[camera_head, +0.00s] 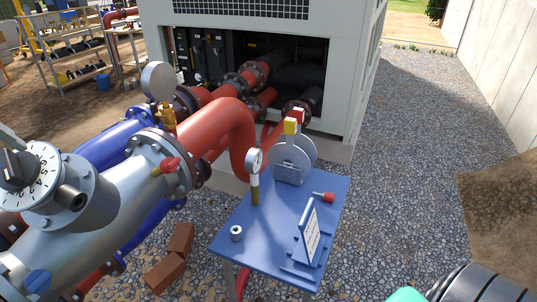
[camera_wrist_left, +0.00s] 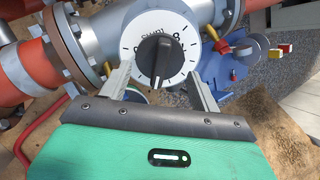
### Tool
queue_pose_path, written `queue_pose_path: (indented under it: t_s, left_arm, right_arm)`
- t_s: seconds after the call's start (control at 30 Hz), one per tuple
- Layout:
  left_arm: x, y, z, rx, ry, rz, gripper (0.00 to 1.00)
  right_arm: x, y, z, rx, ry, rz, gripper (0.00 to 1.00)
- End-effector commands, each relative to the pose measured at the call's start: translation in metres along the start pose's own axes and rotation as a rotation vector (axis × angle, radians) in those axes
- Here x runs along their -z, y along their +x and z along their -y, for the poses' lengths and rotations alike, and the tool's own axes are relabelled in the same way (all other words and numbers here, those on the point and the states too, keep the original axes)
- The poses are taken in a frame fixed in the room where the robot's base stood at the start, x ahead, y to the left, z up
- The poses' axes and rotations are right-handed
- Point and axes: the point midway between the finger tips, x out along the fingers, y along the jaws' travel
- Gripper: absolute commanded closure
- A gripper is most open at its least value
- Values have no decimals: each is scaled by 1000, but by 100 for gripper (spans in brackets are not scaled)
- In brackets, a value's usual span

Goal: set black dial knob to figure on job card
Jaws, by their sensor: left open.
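The black dial knob (camera_head: 13,167) sits on a round white numbered dial plate (camera_head: 45,172), atop a grey pipe fitting at the far left of the head view. In the left wrist view the knob (camera_wrist_left: 154,61) is close up on the white dial face (camera_wrist_left: 180,63); the figure it points to cannot be read surely. My left gripper (camera_wrist_left: 160,68) is open, its fingers on either side of the knob; contact cannot be told. The job card (camera_head: 311,233) stands tilted on the blue table (camera_head: 262,240); its writing is too small to read. My right gripper is not visible.
A pressure gauge (camera_head: 255,162), a metal disc (camera_head: 292,160), a small nut-like part (camera_head: 236,233) and a red-ended part (camera_head: 326,197) are on the table. Red pipe (camera_head: 237,130) and bricks (camera_head: 164,273) lie nearby. Gravel (camera_head: 410,170) on the right is clear.

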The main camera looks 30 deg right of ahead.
Motion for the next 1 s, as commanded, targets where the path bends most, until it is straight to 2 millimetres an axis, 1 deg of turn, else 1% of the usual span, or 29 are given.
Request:
queue_pose_path:
  t_s: [0.03,0.1,0.3,0.43,0.77,0.87,0.97,1.0]
  left_arm:
    - [-1,-8,0,0,0,2,36]
    - [-1,-16,0,0,0,2,36]
    - [0,-37,0,-1,0,1,36]
    - [0,-42,0,0,0,1,36]
    - [0,-43,0,0,0,1,36]
    - [0,-50,0,0,-1,2,36]
    - [0,-64,0,1,0,4,36]
    - [1,-72,0,2,0,5,36]
  right_arm:
    - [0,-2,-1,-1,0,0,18]
    - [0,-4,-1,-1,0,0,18]
    - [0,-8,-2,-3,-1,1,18]
    - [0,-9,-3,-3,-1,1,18]
    - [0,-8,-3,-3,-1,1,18]
    - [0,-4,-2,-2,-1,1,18]
    - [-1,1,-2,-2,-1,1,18]
    - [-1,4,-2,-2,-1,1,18]
